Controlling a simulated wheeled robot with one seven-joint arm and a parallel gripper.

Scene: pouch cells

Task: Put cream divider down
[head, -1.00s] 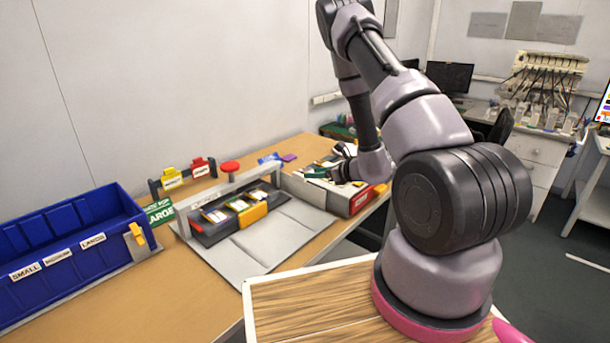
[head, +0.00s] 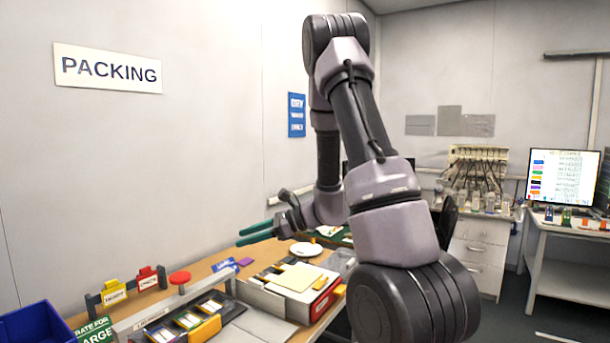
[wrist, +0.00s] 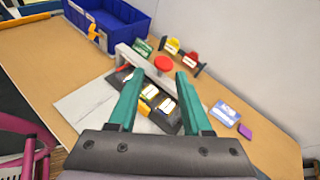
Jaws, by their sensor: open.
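The cream divider (head: 297,277) lies flat on top of a red and white box (head: 318,300) on the bench, in the head view. My gripper (head: 240,237) is above and to the left of it in the picture, in the air and apart from it. Its two teal fingers are spread and empty. In the wrist view my gripper (wrist: 158,76) also shows open, with nothing held between the fingers; the divider is not in that view.
A press-like fixture (head: 160,322) with several pouch cells stands left of the box. A red knob (head: 180,278), yellow and red tags, a blue card (head: 224,265) and a purple block are nearby. A blue bin (wrist: 110,22) stands at the bench's far end. A white plate (head: 306,249) lies behind the box.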

